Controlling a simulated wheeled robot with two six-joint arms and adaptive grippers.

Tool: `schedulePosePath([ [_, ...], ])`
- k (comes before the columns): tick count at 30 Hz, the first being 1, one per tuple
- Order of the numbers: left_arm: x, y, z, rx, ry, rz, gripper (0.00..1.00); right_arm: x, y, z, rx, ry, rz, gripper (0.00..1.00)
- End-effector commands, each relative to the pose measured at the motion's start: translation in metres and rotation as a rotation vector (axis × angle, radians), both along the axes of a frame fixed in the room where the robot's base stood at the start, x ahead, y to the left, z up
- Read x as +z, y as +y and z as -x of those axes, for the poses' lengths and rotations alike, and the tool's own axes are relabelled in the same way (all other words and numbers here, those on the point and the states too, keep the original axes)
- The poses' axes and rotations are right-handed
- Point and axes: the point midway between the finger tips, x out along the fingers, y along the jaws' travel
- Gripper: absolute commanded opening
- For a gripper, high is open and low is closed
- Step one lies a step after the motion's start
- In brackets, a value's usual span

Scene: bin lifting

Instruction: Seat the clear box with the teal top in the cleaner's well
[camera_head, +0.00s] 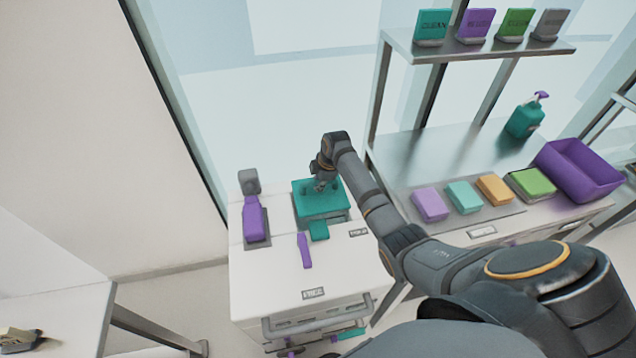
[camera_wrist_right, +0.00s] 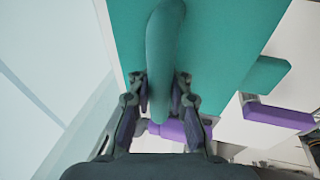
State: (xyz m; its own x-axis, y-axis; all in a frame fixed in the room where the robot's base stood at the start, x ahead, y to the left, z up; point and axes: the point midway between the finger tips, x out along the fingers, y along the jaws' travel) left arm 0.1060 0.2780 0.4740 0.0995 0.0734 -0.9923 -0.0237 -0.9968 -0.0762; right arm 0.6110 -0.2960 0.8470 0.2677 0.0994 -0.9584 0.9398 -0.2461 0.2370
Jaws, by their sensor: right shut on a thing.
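The teal top (camera_head: 308,207) of the box is at the back right of a white cart, seen from above. Its clear walls cannot be made out. A grey rim shows along its lower edge, and I cannot tell whether that is the cleaner's well. My right gripper (camera_head: 322,184) is over the teal top. In the right wrist view, the right gripper's fingers (camera_wrist_right: 160,98) are shut on a rounded teal handle (camera_wrist_right: 166,45) above the teal top (camera_wrist_right: 228,30). My left gripper is not in view.
On the white cart (camera_head: 265,280) are a purple bottle (camera_head: 254,218), a small teal block (camera_head: 319,230) and a purple strip (camera_head: 305,251). A steel bench to the right holds coloured blocks, a purple bin (camera_head: 578,170) and a teal pump bottle (camera_head: 524,118). My right arm crosses the bench's near side.

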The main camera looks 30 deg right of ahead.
Motion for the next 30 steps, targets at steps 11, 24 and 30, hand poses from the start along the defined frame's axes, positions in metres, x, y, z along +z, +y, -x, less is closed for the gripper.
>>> schedulePosePath([
  [11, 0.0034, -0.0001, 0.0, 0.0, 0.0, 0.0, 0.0, 0.0009, 0.0002, 0.0005, 0.0, -0.001, -0.001, 0.0],
  [24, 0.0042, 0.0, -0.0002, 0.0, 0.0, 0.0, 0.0, -0.0051, 0.0001, 0.0008, 0.0, -0.001, 0.0, 0.0],
  [30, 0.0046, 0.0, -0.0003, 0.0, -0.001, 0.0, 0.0, -0.005, 0.0002, 0.0008, 0.0, -0.001, 0.0, 0.0],
])
